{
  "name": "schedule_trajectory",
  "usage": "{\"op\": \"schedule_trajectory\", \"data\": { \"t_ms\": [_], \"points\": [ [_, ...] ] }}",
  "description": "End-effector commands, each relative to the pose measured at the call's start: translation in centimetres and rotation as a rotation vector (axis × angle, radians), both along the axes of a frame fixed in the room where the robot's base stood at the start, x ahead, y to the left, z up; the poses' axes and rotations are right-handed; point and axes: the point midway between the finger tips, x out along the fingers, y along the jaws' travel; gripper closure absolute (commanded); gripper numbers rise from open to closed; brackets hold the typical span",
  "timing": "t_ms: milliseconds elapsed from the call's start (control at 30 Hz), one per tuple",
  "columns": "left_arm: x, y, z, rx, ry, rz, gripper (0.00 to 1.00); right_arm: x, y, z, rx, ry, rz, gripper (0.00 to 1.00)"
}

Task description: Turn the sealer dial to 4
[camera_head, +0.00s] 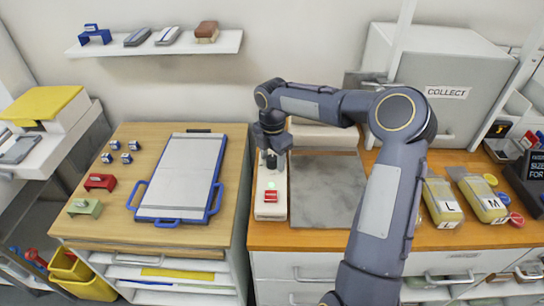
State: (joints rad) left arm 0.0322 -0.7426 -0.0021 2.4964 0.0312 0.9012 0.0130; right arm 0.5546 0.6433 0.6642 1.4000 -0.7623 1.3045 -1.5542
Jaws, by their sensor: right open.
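A sealer (266,212) shows as a narrow white unit on the right-hand wooden counter, with a small green spot and a red part on its top. A white bar behind my arm, at the back of a grey plate (325,185), may belong to it. My right gripper (271,160) points down over the far part of the narrow white unit. It is open, with its fingers small and dark in the view. The dial is not clearly visible; the gripper covers that area, so I cannot read its setting or tell whether the fingers touch it. My left gripper is out of view.
A blue-framed board (180,178) lies on the left cabinet, beside small blue, red and green items. Yellow-and-grey packs marked L (442,203) and M (484,198) lie right of my arm. A grey COLLECT box (440,75) stands behind. A shelf (160,45) hangs at the back left.

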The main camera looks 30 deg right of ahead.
Motion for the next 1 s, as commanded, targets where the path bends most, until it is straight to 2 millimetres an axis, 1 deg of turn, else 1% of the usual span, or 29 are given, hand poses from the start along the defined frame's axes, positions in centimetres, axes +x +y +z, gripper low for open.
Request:
{"op": "schedule_trajectory", "data": {
  "t_ms": [133,167,400,500,767,1000],
  "points": [
    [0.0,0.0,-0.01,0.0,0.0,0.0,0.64,0.0,-0.01,0.0,0.0,0.0,0.0,0.46],
    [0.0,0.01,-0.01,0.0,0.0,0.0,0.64,0.0,0.0,0.0,0.0,0.0,0.0,0.48],
    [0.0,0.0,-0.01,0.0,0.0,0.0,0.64,0.0,-0.01,0.02,0.0,0.0,-0.001,0.8],
    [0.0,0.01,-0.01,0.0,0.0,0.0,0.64,0.0,-0.01,0.03,0.0,0.0,-0.001,0.91],
    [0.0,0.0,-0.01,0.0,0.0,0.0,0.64,0.0,-0.01,0.05,-0.001,0.0,-0.031,0.9],
    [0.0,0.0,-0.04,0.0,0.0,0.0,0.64,0.03,0.04,0.04,-0.001,0.0,-0.154,0.9]
  ]
}}
